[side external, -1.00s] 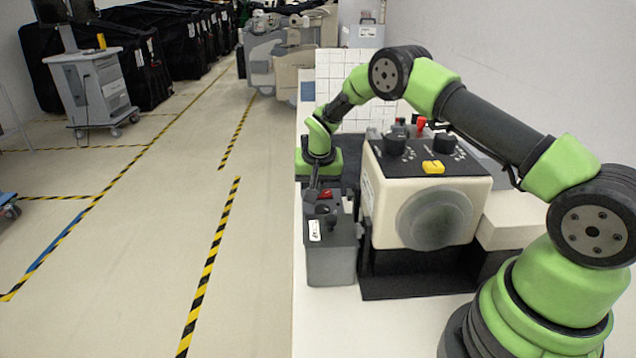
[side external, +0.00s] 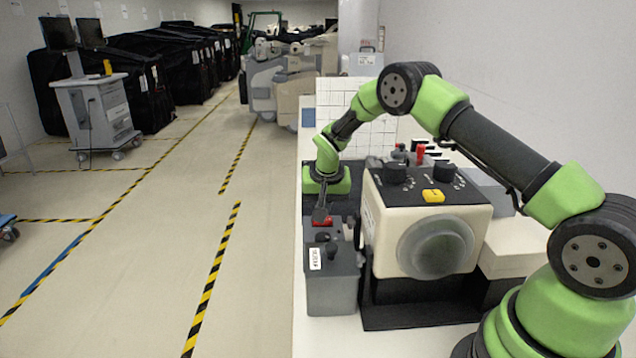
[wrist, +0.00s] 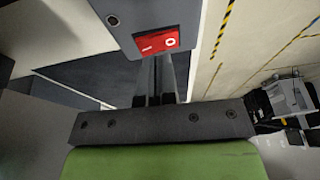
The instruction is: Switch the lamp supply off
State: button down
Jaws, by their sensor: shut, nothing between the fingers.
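The lamp supply is most likely the grey box (side external: 331,285) at the near left edge of the white table, with a white label and dark knobs. A red rocker switch (side external: 323,222) sits on its top, partly hidden by my gripper. In the wrist view the rocker (wrist: 157,42) shows its I mark at left and O mark at right; I cannot tell which side is pressed. My gripper (side external: 321,213) is shut and empty, at the far side of the rocker. In the wrist view its fingertips (wrist: 157,60) end by the box edge beside the rocker; contact is unclear.
A cream lamp housing (side external: 430,215) with black knobs, a yellow button and a round grey front stands close right of the box. A white gridded panel (side external: 360,125) rises behind. Open floor with striped tape lies left of the table.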

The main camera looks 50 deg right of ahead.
jog(key=a+r, duration=0.3)
jog(key=r, duration=0.8)
jog(key=shift+s+a+r, duration=0.25)
jog(key=shift+r, duration=0.15)
jog(key=shift+r, duration=0.1)
jog(key=s+a+r+n+t+y, duration=0.2)
jog(key=s+a+r, duration=0.4)
jog(key=s+r, duration=0.65)
jog(key=s+a+n+t+y, duration=0.1)
jog(key=s+a, duration=0.1)
jog(key=s, duration=0.6)
jog(key=s+a+n+t+y, duration=0.1)
jog(key=s+a+n, duration=0.1)
jog(key=s, duration=0.6)
jog(key=shift+a+r, duration=0.15)
jog(key=shift+a, duration=0.25)
